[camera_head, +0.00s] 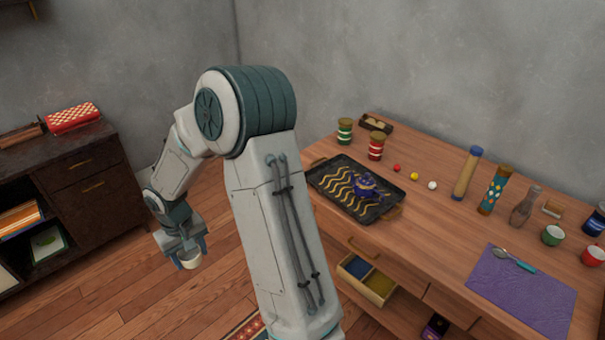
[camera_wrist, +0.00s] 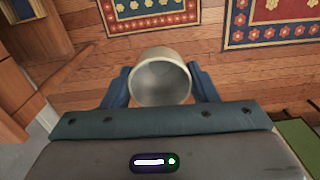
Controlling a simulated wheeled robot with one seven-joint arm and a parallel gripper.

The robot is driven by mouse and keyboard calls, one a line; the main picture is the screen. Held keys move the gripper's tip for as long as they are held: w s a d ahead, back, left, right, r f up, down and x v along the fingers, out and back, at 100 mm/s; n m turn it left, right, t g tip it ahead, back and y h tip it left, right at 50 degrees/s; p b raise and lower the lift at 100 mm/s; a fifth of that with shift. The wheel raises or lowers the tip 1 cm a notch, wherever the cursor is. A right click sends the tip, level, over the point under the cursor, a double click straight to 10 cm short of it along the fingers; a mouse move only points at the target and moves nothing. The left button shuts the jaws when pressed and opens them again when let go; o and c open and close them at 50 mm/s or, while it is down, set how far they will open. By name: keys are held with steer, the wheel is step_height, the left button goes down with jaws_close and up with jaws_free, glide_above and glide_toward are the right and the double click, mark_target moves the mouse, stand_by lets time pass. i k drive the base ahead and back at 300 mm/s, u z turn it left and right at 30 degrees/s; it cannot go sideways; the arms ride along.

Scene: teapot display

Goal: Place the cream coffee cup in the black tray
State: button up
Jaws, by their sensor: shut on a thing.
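My gripper (camera_head: 187,254) is shut on the cream coffee cup (camera_head: 190,263) and holds it in the air over the wooden floor, left of the table. In the wrist view the cup (camera_wrist: 160,80) sits between the two blue fingers of my gripper (camera_wrist: 160,88), its open mouth facing the camera, and it looks empty. The black tray (camera_head: 327,179) lies on the near left part of the wooden table, well to the right of my gripper. The tray has wavy yellow lines, and a dark blue teapot (camera_head: 367,187) stands in its right part.
Two striped jars (camera_head: 376,146) stand behind the tray, and small balls (camera_head: 414,176) lie to its right. Bottles, cups and a purple mat (camera_head: 520,295) fill the table's right side. An open drawer (camera_head: 367,280) sticks out below the tray. A dark cabinet (camera_head: 85,180) stands at left.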

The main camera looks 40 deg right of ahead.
mark_target(342, 168)
steer(key=z, duration=0.1)
steer(key=i, duration=1.25)
steer(key=z, duration=1.45)
steer(key=i, duration=0.75)
steer(key=z, duration=0.85)
